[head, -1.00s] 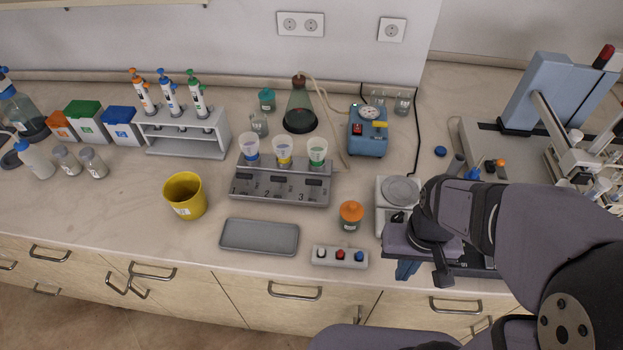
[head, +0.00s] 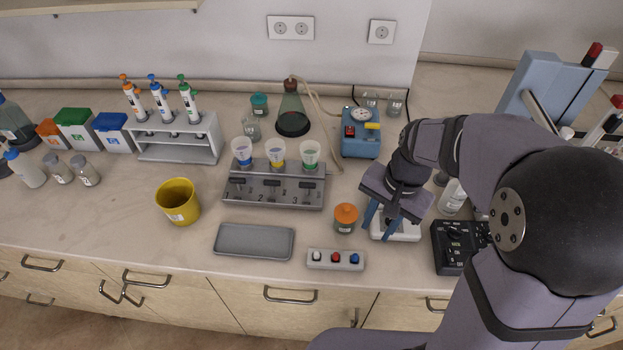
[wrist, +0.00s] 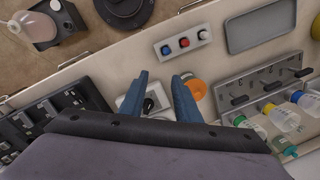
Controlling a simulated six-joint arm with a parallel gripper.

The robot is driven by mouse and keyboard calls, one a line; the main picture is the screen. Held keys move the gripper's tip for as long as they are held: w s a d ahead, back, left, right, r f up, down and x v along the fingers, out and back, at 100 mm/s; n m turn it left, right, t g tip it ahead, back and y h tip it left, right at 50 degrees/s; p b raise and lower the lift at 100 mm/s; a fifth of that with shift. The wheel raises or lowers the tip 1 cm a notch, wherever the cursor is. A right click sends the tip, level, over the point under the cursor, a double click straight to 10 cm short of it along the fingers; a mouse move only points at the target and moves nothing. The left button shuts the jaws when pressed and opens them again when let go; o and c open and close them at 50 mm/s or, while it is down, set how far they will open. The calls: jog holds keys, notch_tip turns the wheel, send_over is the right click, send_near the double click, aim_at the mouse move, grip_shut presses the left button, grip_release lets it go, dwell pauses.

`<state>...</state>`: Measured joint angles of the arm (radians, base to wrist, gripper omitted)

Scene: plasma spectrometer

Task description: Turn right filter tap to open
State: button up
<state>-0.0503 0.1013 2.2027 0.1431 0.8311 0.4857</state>
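The grey filter manifold (head: 250,192) stands mid-bench with three funnels on top and three dark taps in front, numbered 1 to 3. The right filter tap (head: 308,187) sits below the green-ringed funnel (head: 310,153). In the wrist view this tap (wrist: 240,100) is the one nearest my gripper. The tap handles look dark and T-shaped; their exact angle is hard to tell.
The orange-lidded jar (head: 345,218) stands between my gripper and the manifold. A button box (head: 335,259) and grey tray (head: 254,241) lie in front. The blue pump (head: 360,142) stands behind. A yellow cup (head: 178,202) is left.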

aim_at(308, 184)
jog(key=w+a+m, duration=0.2)
jog(key=w, duration=0.1)
jog(key=w+a+m+y, duration=0.1)
jog(key=w+a+m, duration=0.1)
jog(key=w, duration=0.1)
jog(key=w+a+m, duration=0.2)
jog(key=w, duration=0.2)
jog(key=shift+a+r+m+y, duration=0.3)
jog(key=shift+a+m+y, duration=0.05)
jog(key=shift+m+y, duration=0.05)
jog(key=w+a+m+y, duration=0.1)
jog(key=w+a+m, duration=0.4)
jog(key=w+a, duration=0.1)
jog(key=shift+a+p+x, duration=0.15)
jog(key=shift+p+x, duration=0.25)
jog(key=shift+x, duration=1.35)
jog(key=shift+a+p+x, duration=0.1)
jog(key=shift+p+x, duration=0.3)
jog(key=shift+x, duration=1.35)
jog(key=shift+r, duration=0.1)
grip_shut()
